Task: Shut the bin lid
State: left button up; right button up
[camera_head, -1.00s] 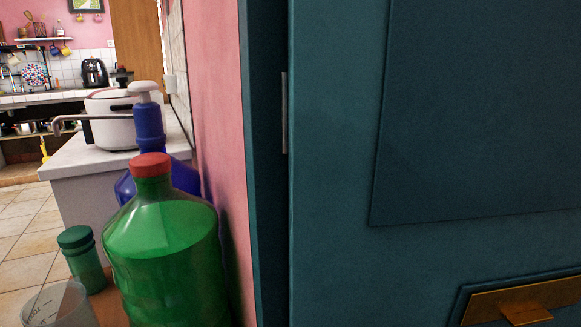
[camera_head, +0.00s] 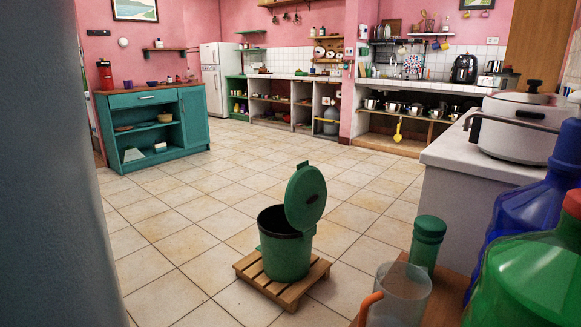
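The green bin (camera_head: 288,252) stands upright on a small wooden pallet (camera_head: 251,276) on the tiled floor, near the lower middle of the head view. Its round green lid (camera_head: 305,197) is open and stands roughly upright at the right side of the rim. The dark inside of the bin shows. Neither of my grippers is in view.
A clear measuring jug (camera_head: 398,293), a green capped bottle (camera_head: 427,243) and large green (camera_head: 530,285) and blue bottles (camera_head: 518,205) crowd the lower right. A grey surface (camera_head: 50,170) fills the left edge. Tiled floor (camera_head: 185,215) around the pallet is clear.

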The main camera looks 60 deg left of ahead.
aim_at(305, 199)
jog(key=u, duration=1.8)
jog(key=z, duration=0.6)
jog(key=i+j+z, duration=0.15)
jog(key=j+z, duration=0.55)
jog(key=z, duration=0.15)
jog(key=j+z, duration=0.45)
jog(key=i, duration=0.05)
